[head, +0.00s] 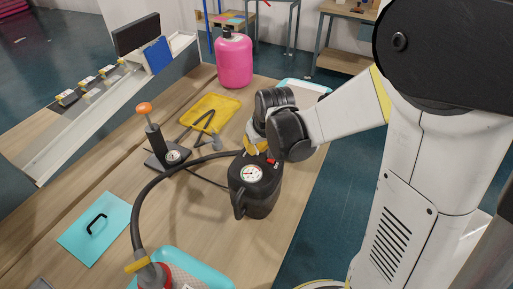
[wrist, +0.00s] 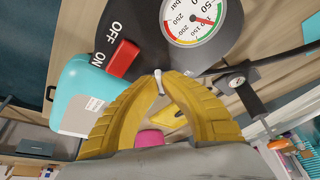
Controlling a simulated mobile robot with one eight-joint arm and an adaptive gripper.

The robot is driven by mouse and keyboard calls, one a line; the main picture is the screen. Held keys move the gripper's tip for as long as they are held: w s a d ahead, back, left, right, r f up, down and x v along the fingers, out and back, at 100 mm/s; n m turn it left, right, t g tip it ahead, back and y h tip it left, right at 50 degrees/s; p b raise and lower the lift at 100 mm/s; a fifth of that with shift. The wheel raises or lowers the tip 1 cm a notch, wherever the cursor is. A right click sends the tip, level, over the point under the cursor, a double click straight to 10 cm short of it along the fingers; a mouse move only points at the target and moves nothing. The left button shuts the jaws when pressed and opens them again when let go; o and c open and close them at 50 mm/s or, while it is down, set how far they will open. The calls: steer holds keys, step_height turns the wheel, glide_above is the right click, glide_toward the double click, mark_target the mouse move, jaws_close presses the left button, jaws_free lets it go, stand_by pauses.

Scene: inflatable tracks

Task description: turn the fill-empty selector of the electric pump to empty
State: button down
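The black electric pump (head: 262,204) stands on the wooden bench in the head view, with a round gauge and a hose. Its black top (wrist: 150,22) fills the upper part of the wrist view, with a red ON/OFF switch (wrist: 122,58) and a pressure gauge (wrist: 195,17). My gripper (wrist: 158,76) is at the edge of the pump top, its yellow fingertips closed around a small pale lever (wrist: 158,84), which looks like the fill-empty selector. No selector labels are readable. In the head view my gripper (head: 251,147) partly hides the far side of the pump.
A hand pump (head: 153,145) with an orange knob stands left of the pump. A yellow tray (head: 228,103) with black tools and a pink cylinder (head: 234,60) are behind. A black hose (head: 139,205) arcs across the bench. A turquoise sheet (head: 75,243) lies front left.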

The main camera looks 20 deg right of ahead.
steer(key=n+y+b, duration=0.1)
steer(key=n, duration=0.3)
steer(key=shift+d+g, duration=0.1)
steer(key=shift+g, duration=0.2)
steer(key=n+y, duration=0.1)
steer(key=n, duration=0.2)
steer(key=shift+n+g+y+b, duration=0.3)
steer(key=shift+g, duration=0.1)
steer(key=n+g+y, duration=0.1)
steer(key=n, duration=0.3)
steer(key=shift+w+d+b, duration=0.1)
steer(key=shift+w+b, duration=0.05)
steer(key=shift+b, duration=0.15)
steer(key=shift+n+g, duration=0.9)
steer(key=shift+n, duration=1.2)
steer(key=c, duration=1.6)
jaws_free()
steer(key=shift+o, duration=0.2)
steer(key=shift+y, duration=0.3)
